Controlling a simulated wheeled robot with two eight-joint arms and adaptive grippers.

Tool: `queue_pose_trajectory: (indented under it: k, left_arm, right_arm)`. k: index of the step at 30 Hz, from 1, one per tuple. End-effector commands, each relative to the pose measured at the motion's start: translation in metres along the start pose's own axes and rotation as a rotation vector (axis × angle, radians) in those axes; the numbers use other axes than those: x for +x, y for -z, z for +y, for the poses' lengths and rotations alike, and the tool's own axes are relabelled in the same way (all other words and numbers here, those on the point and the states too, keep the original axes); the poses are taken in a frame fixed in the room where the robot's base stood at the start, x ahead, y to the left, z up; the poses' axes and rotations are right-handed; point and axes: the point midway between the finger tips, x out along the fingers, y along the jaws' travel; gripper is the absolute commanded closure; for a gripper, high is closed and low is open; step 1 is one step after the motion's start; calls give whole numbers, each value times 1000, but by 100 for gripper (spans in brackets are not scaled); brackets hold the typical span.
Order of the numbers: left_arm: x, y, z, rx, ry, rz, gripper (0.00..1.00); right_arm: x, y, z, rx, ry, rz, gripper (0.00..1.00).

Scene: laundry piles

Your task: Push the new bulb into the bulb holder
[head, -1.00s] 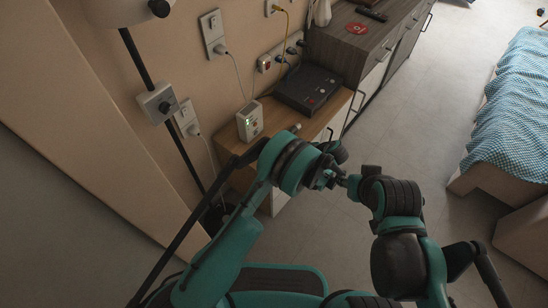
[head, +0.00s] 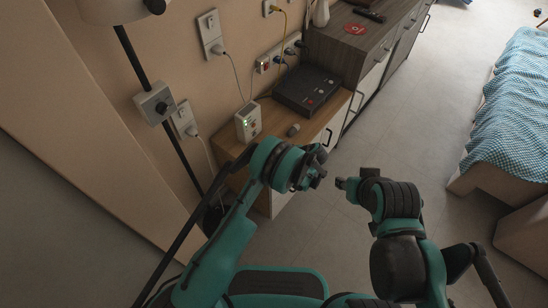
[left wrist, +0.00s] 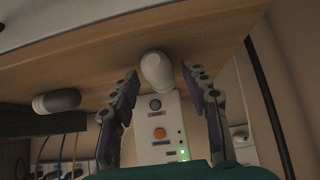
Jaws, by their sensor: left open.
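My left gripper (head: 318,168) is open over the front edge of the wooden tabletop. In the left wrist view, its two fingers (left wrist: 158,72) are spread apart. A pale rounded bulb (left wrist: 157,70) shows in the gap between them, in front of a white box; I cannot tell whether a finger touches it. A second bulb-like thing (left wrist: 57,101) lies at the left of that view; it shows in the head view (head: 293,130) on the tabletop. My right gripper (head: 342,183) is to the right of the left one, apart from it, too small to read. No bulb holder is clearly visible.
The white box (head: 248,122) with a green light stands on the wooden tabletop (head: 270,121) near the wall. A black box (head: 307,90) sits beside it. A lamp pole (head: 133,60) stands at left by wall sockets (head: 211,33). A bed (head: 512,110) is at right; the floor between is clear.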

Motion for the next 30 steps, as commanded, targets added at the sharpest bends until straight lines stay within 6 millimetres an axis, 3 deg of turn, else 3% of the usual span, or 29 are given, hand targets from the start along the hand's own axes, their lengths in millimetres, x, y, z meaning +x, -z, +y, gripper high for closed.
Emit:
queue_pose_trajectory:
  k: [4,9,17,30]
  left_arm:
    - [0,0,0,0,0,0,56]
    - [0,0,0,0,0,0,100]
    - [-3,3,0,0,0,0,100]
    - [-31,30,0,0,0,0,100]
  right_arm:
    - [0,0,0,0,0,0,60]
    - [0,0,0,0,0,0,60]
    - [-2,1,0,0,0,0,60]
    - [-14,10,0,0,0,0,60]
